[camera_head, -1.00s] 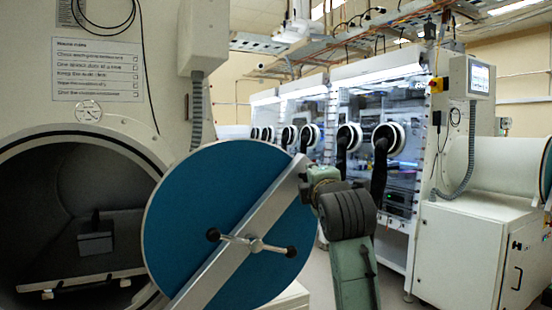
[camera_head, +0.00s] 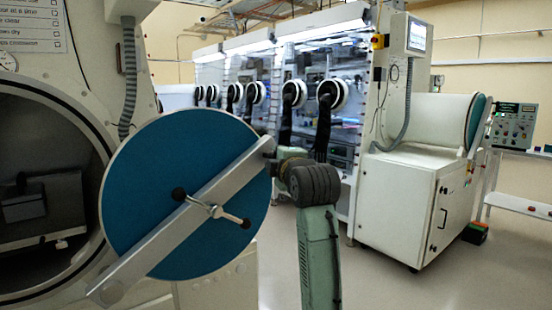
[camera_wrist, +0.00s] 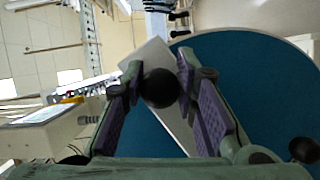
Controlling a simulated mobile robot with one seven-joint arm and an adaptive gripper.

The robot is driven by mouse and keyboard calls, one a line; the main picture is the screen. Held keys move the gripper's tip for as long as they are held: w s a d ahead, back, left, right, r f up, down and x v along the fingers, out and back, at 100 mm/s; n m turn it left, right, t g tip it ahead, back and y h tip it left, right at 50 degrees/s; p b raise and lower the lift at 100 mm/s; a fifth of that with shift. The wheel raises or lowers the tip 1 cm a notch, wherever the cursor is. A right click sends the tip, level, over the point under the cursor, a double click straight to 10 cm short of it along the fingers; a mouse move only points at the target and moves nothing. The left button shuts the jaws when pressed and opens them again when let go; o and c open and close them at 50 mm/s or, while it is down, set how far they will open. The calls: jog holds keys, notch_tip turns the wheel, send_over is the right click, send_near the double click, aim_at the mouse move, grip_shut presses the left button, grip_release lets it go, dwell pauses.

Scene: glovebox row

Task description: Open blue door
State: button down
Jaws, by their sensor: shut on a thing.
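The blue door (camera_head: 150,165) is a round disc with a white rim. In the head view it stands swung out to the right of the round chamber opening (camera_head: 40,135), whose dark inside shows. A silver bar (camera_head: 140,262) crosses the door diagonally, with a handle (camera_head: 214,210) with black knobs at its middle.
A row of gloveboxes (camera_head: 300,60) with black gloves stands behind. A white cabinet (camera_head: 415,200) with another round chamber stands at the right. A control box (camera_head: 512,125) sits on a shelf at far right. The floor (camera_head: 400,285) at front right is clear.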

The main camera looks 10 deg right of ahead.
jog(key=c, duration=1.3)
grip_release()
jog(key=s+d, duration=0.1)
jog(key=s, duration=1.1)
jog(key=shift+d+r, duration=0.25)
jog(key=shift+d, duration=0.15)
